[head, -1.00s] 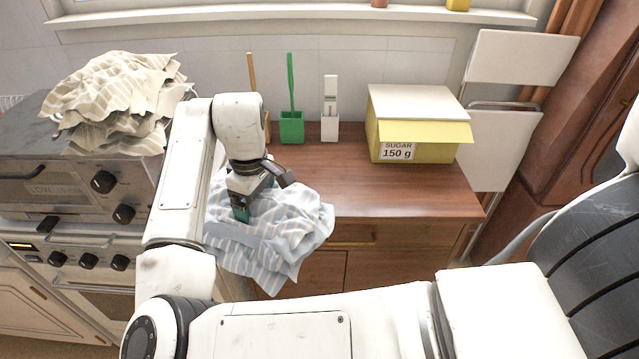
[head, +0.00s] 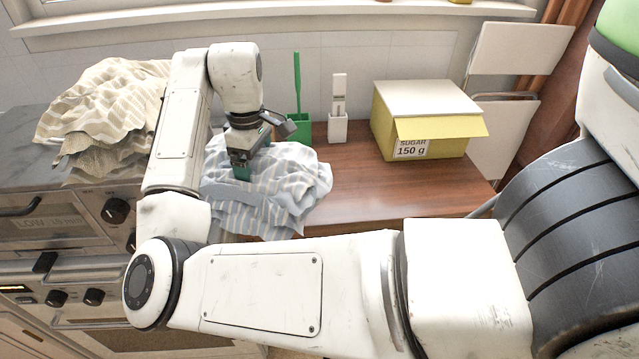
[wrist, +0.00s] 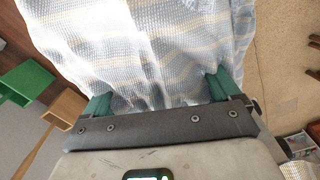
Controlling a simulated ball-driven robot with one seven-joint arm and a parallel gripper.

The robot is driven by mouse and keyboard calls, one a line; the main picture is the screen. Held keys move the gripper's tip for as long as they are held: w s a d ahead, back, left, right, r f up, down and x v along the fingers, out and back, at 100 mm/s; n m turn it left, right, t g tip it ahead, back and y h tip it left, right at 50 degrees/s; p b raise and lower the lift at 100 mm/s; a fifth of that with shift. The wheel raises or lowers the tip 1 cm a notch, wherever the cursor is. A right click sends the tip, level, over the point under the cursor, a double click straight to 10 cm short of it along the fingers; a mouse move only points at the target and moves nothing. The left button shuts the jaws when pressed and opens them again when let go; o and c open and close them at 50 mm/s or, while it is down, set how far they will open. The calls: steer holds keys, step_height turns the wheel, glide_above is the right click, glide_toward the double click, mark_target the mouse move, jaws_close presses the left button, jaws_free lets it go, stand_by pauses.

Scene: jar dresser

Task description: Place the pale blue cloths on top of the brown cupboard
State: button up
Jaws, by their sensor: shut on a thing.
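The pale blue cloths (head: 290,185), with white and yellowish stripes, hang crumpled from my gripper (head: 242,172). In the head view they are over the left front part of the brown cupboard's top (head: 375,190); I cannot tell whether they touch it. In the wrist view the cloths (wrist: 150,50) fill the space between and beyond the green fingertips of my gripper (wrist: 160,95). My gripper is shut on the cloths. The cupboard's left front is hidden behind the cloths and my arm.
A yellow sugar box (head: 428,120) stands on the cupboard's right side. A green holder (head: 297,128) and a white holder (head: 338,125) stand at its back edge. Beige striped cloths (head: 105,110) lie on the oven (head: 60,215) at left. The cupboard top's middle is clear.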

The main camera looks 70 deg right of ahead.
steer(key=shift+w+d+f, duration=0.1)
steer(key=shift+d+f, duration=0.05)
steer(key=shift+d, duration=0.2)
steer(key=shift+s+d+f+p, duration=0.15)
steer(key=shift+d+f, duration=1.95)
steer(key=shift+d, duration=0.1)
steer(key=shift+s+d+f+p, duration=0.1)
steer(key=shift+s+d+f, duration=0.1)
steer(key=shift+d+f, duration=2)
steer(key=shift+s+d+f+p, duration=0.15)
steer(key=shift+d+f, duration=1.85)
steer(key=shift+d, duration=0.25)
steer(key=o, duration=1)
steer(key=shift+f, duration=0.15)
step_height(320, 180, up, 12)
steer(key=b, duration=0.1)
